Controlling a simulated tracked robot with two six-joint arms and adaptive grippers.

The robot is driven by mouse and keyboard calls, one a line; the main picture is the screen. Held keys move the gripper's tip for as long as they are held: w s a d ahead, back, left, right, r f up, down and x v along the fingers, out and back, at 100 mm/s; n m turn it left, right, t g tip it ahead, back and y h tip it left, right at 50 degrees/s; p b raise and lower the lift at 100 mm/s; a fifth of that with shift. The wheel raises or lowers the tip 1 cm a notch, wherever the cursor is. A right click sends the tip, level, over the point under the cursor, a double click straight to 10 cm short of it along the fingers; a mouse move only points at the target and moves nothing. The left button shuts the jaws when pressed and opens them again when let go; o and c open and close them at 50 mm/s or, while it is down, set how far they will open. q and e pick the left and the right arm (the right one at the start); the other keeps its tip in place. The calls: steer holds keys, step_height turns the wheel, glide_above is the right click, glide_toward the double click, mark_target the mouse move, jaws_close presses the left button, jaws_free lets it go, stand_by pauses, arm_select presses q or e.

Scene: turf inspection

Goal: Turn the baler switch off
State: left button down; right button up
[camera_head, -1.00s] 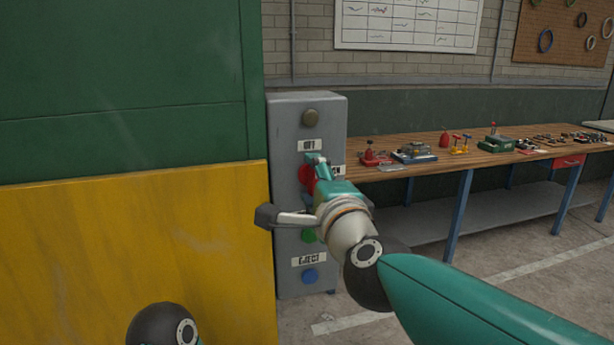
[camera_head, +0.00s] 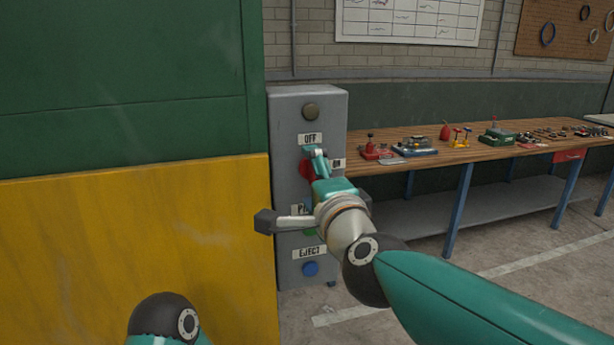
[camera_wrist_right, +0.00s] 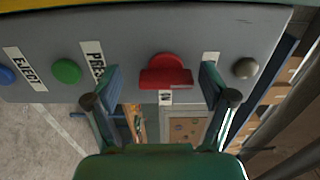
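The red baler switch (camera_head: 306,170) is on a grey control box, partly hidden behind my right gripper in the head view. An OFF label (camera_head: 310,139) is above it and an ON label (camera_head: 337,165) to its right. In the right wrist view the red switch (camera_wrist_right: 165,72) shows a raised bar handle. My right gripper (camera_wrist_right: 162,85) is open, with one finger on each side of the switch and visible gaps between. The gripper (camera_head: 293,188) also shows in the head view in front of the box. My left gripper is out of view.
The grey control box (camera_head: 290,125) also carries a grey knob (camera_head: 311,112), a green button (camera_wrist_right: 67,71) and a blue EJECT button (camera_head: 310,269). A green and yellow panel (camera_head: 130,230) stands close on the left. A workbench (camera_head: 440,156) with small items is on the right.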

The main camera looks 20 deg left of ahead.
steer(key=shift+d+r, duration=0.1)
steer(key=shift+r, duration=0.05)
steer(key=shift+s+d, duration=0.25)
steer(key=shift+s, duration=0.1)
steer(key=v, duration=1.1)
steer(key=shift+w+f, duration=0.1)
steer(key=shift+f, duration=0.1)
